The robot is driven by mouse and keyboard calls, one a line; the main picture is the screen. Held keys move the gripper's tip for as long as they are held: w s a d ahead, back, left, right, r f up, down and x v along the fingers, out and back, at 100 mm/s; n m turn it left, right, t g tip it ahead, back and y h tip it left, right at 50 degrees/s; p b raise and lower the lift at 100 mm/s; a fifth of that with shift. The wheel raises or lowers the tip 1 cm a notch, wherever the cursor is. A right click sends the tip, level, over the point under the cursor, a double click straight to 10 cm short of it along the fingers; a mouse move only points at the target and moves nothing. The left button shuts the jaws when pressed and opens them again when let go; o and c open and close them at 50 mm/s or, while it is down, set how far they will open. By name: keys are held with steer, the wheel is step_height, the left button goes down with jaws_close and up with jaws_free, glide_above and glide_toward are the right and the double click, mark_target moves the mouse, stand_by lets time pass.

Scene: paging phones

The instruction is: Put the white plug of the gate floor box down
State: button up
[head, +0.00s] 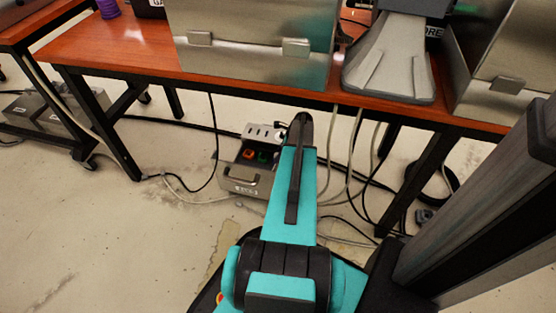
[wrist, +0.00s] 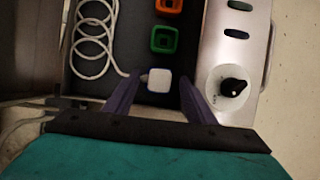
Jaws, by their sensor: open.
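The white plug (wrist: 159,80) lies in the dark tray of a metal floor box (wrist: 262,45), with a white cable (wrist: 82,40) coiled to its left. My gripper (wrist: 158,84) is open, its two purple-grey fingers on either side of the plug in the wrist view. I cannot tell whether they touch it. In the head view the floor box (head: 240,184) stands under the table, and my arm hides the gripper's fingertips.
An orange block (wrist: 168,6) and a green block (wrist: 164,39) sit beyond the plug. A black knob (wrist: 233,87) is on the box's right panel. Loose cables (head: 345,165) run beside the box. The wooden table (head: 120,55) overhangs it. Floor (head: 80,225) at the left is clear.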

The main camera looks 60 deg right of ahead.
steer(key=shift+w+a+f, duration=0.25)
steer(key=shift+f, duration=0.3)
steer(key=c, duration=1.1)
steer(key=shift+s+d, duration=0.1)
steer(key=shift+c, duration=0.8)
steer(key=shift+d+r, duration=0.1)
steer(key=shift+r, duration=0.1)
steer(key=shift+r+p, duration=0.55)
steer(key=shift+r, duration=0.35)
step_height(320, 180, up, 2)
steer(key=shift+r+p, duration=0.1)
steer(key=shift+p, duration=0.55)
steer(key=s+a+r+p, duration=0.1)
steer(key=s+a+p, duration=0.3)
steer(key=s+a, duration=0.6)
steer(key=shift+s, duration=1.2)
